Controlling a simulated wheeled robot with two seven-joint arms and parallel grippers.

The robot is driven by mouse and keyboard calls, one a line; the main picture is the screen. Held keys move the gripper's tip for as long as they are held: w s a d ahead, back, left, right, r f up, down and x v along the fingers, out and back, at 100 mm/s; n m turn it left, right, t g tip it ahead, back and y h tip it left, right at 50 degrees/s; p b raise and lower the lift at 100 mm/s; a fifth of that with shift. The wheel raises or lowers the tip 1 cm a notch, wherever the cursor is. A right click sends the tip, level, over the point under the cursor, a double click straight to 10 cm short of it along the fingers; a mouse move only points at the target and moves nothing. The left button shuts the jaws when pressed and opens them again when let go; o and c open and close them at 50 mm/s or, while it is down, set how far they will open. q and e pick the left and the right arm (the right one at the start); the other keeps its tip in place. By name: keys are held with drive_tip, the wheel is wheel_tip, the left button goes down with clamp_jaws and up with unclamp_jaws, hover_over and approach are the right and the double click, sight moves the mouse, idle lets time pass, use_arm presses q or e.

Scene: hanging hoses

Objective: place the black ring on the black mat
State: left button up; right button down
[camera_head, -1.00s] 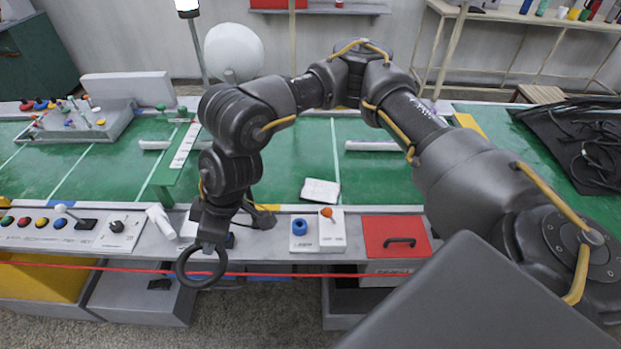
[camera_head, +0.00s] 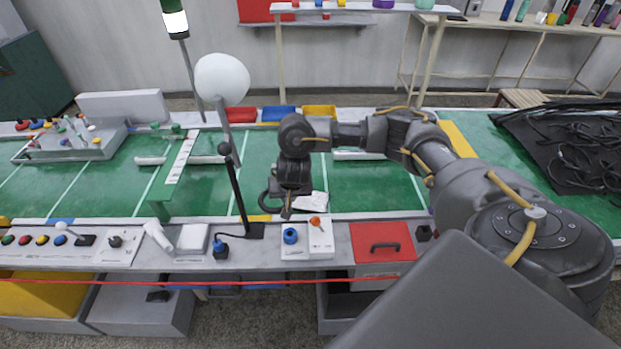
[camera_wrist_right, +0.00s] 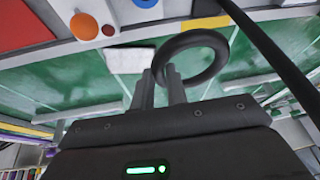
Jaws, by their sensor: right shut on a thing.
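The black ring (camera_head: 263,203) is held by my right gripper (camera_head: 287,210), over the green table top near its front ledge. In the right wrist view the two fingers of the gripper (camera_wrist_right: 160,80) are shut on the near side of the ring (camera_wrist_right: 222,57), and the ring stands out beyond the fingertips. The black mat (camera_head: 530,140) lies at the far right of the green table, with black cables bunched on it. The ring is well to the left of the mat. My left gripper is not in view.
A thin black post (camera_head: 237,190) stands just left of the ring. A white ball on a stalk (camera_head: 222,80) rises behind it. A red panel with a handle (camera_head: 382,242) is on the front ledge. Green table between the ring and mat is mostly clear.

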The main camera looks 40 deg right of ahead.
drive_tip(key=d+f+b, duration=0.2)
drive_tip(key=b, duration=1)
approach(312, 199)
drive_tip(key=shift+w+a+f, duration=0.3)
drive_tip(key=shift+w+f, duration=0.4)
drive_tip(key=shift+w, duration=0.1)
drive_tip(key=shift+w+d+f+b, duration=0.15)
drive_tip(key=shift+d+f+b, duration=0.05)
drive_tip(key=shift+d+b, duration=0.1)
drive_tip(key=shift+d+f, duration=0.1)
drive_tip(key=shift+d, duration=0.1)
drive_tip(key=shift+d+f+b, duration=0.1)
drive_tip(key=shift+f+b, duration=0.25)
drive_tip(key=shift+b, duration=0.05)
wheel_tip(312, 199, down, 2)
drive_tip(key=shift+w+f+b, duration=0.1)
drive_tip(key=shift+f+b, duration=0.05)
drive_tip(key=shift+b, duration=0.6)
drive_tip(key=shift+d+f, duration=0.1)
drive_tip(key=shift+f, duration=0.25)
drive_tip(key=shift+r, duration=0.1)
